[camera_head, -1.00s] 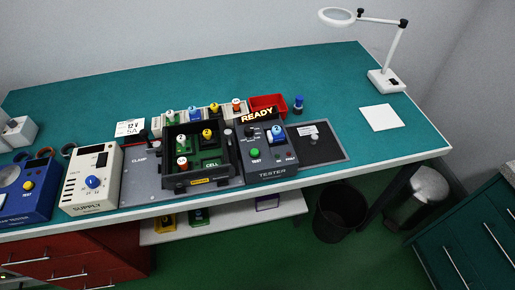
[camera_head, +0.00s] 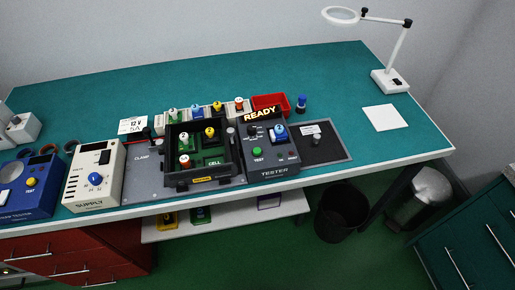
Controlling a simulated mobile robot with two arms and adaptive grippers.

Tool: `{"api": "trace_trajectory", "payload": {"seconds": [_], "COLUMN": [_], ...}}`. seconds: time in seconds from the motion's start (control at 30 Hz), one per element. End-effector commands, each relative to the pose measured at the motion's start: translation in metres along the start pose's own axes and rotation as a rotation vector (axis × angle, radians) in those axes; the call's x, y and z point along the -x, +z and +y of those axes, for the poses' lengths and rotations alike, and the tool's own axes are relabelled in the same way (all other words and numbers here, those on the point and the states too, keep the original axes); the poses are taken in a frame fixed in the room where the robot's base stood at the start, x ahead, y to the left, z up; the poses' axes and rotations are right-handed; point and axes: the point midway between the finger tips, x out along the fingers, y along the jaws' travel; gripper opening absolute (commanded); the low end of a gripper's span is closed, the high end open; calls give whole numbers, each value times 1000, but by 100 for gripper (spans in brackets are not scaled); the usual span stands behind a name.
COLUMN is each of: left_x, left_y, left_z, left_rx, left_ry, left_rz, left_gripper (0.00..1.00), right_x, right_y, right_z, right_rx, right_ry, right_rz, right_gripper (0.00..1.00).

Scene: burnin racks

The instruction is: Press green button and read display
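The dark grey tester (camera_head: 272,172) stands near the front edge of the teal bench. A blue part (camera_head: 279,133) marked with a number is seated on the tester's upper right. A small red light or button sits at the tester's lower right. Neither of my grippers shows in the head view.
Left of the tester is a black tray (camera_head: 198,181) with numbered knobbed parts. The cream supply (camera_head: 97,177) and a blue device (camera_head: 28,192) stand further left. A red bin (camera_head: 270,102) is behind the tester. A magnifier lamp (camera_head: 391,80) stands at the back right. The right bench top is mostly clear.

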Motion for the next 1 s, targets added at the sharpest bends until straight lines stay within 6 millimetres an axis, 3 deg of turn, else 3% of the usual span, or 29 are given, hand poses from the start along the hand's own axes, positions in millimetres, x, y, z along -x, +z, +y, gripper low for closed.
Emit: {"api": "trace_trajectory", "payload": {"seconds": [0.2, 1.0], "left_x": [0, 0], "left_y": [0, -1], "left_z": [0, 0], "left_rx": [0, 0], "left_ry": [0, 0], "left_rz": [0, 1], "left_gripper": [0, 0], "right_x": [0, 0], "right_y": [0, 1], "right_z": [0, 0], "right_rx": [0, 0], "right_ry": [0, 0], "right_rz": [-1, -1], "right_gripper": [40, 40]}}
